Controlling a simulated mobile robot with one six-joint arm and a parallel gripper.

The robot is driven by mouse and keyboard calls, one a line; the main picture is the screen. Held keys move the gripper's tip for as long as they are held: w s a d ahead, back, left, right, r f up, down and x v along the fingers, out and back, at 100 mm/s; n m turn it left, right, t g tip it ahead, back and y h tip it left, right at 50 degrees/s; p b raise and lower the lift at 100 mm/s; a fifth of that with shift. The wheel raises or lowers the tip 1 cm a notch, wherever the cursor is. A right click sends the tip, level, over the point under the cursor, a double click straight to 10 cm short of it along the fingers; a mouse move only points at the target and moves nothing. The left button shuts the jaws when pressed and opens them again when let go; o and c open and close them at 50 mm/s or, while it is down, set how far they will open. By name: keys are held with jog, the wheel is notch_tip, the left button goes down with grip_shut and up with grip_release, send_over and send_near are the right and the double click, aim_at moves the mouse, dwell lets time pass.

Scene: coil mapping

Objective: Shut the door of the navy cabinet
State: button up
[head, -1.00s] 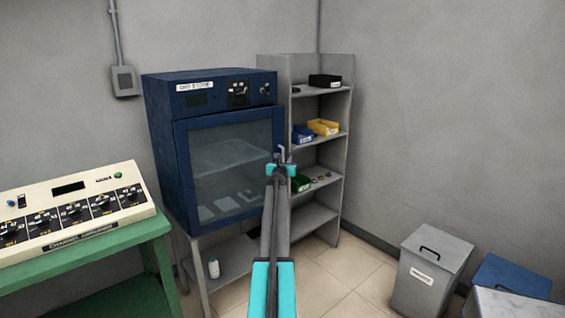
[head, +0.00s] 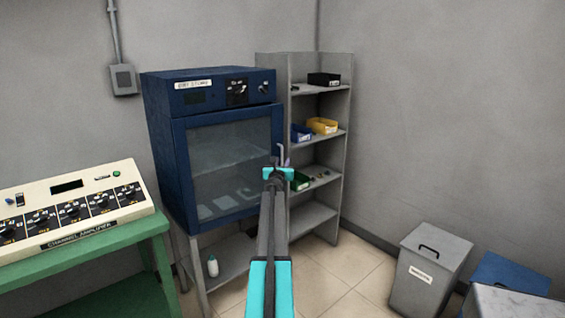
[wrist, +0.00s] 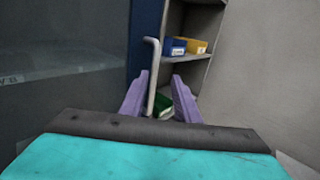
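The navy cabinet (head: 158,150) stands on legs against the wall in the head view. Its glazed door (head: 228,165) has a blue frame and lies close to the cabinet front; its right edge sticks out slightly past the panel above. I cannot tell if it is fully shut. A pale bar handle (wrist: 153,70) rises at the door's right side in the wrist view. My gripper (wrist: 160,95) has its purple fingers apart, with the handle showing between them, nearer the left finger. I cannot tell if they touch. In the head view my gripper (head: 280,160) is at the door's right edge.
A grey shelf unit (head: 345,150) with several small bins stands right of the cabinet. A green bench (head: 150,228) with a cream amplifier (head: 70,205) is at left. A grey lidded bin (head: 430,275) stands on the right. A white bottle (head: 212,266) is under the cabinet.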

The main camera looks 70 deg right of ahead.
jog(key=v, duration=0.8)
jog(key=shift+b, duration=0.35)
jog(key=shift+a, duration=0.1)
jog(key=shift+w, duration=0.1)
